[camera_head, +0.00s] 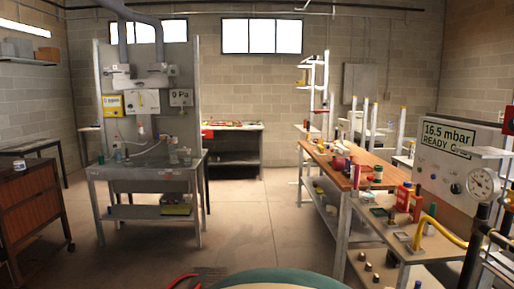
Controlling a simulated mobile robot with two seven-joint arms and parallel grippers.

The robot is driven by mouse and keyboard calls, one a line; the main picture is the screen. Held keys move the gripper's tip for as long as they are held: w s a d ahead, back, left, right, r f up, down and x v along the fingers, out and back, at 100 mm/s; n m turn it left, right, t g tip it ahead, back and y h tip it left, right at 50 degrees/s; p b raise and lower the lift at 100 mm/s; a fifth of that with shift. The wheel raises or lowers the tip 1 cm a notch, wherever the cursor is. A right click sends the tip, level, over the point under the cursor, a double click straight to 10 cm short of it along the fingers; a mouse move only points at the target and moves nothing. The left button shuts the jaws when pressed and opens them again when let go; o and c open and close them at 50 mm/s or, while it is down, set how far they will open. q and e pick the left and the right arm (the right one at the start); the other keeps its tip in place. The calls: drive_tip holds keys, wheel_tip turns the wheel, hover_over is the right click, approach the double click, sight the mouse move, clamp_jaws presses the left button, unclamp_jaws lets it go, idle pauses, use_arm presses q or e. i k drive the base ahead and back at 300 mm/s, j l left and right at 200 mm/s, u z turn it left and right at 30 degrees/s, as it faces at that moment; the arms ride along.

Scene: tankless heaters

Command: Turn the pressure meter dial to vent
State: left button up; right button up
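A pale panel (438,165) on the right has a display (448,136) reading "16.5 mbar READY". A small dark round knob (455,188) sits below the display, and a round white-faced gauge (483,183) is to its right. The knob's markings and pointer are too small to read, so I cannot tell its setting. I cannot tell which of these is the task's dial. Neither of my grippers shows in the head view.
A bench with a wooden top (345,170) and a lower bench with a yellow hose (447,232) stand at the right, holding bottles and fittings. A metal workbench (145,173) stands left of centre, a wooden cabinet (30,210) far left. The middle floor (250,225) is clear.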

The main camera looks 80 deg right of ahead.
sight(455, 188)
drive_tip(key=l+z, duration=0.1)
drive_tip(key=z, duration=3.85)
